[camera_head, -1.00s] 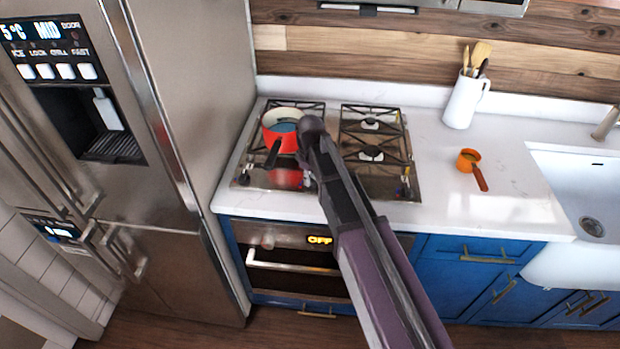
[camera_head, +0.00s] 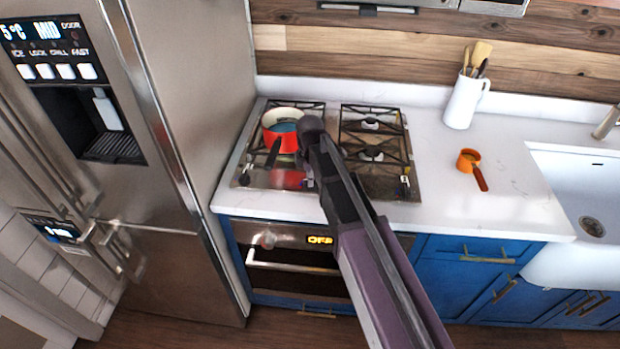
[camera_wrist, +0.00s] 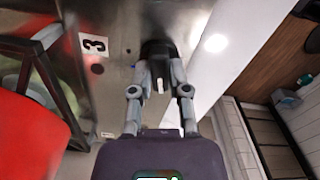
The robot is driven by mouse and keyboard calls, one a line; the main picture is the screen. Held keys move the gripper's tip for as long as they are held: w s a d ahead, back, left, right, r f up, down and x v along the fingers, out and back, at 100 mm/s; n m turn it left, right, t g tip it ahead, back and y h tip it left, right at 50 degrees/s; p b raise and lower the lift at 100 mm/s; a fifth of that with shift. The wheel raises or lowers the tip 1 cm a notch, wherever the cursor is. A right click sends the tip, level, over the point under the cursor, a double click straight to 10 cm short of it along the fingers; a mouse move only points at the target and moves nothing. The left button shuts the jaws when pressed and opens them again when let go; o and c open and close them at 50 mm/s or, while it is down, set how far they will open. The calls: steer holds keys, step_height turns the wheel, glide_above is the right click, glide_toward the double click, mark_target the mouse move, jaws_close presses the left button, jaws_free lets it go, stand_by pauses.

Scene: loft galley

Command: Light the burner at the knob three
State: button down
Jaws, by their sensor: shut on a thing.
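In the wrist view, my gripper (camera_wrist: 160,85) is shut on a black knob (camera_wrist: 158,52) on the steel cooktop. A white mark shows on the knob between the fingers. A label "3" (camera_wrist: 93,43) sits beside this knob. In the head view, my arm covers the gripper and this knob. The gas cooktop (camera_head: 378,187) has black grates. I see no clear flame on the visible burners. The burner under the pot is hidden.
A red pot (camera_head: 284,143) with a black handle stands on the back left of the cooktop; its red side also fills the wrist view's left edge (camera_wrist: 30,110). An orange pan (camera_head: 467,160) and white utensil jug (camera_head: 463,103) are on the counter. The fridge (camera_head: 190,110) stands left.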

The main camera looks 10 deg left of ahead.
steer(key=shift+s, duration=0.1)
stand_by(0.4)
steer(key=c, duration=0.6)
jaws_free()
steer(key=shift+m, duration=0.3)
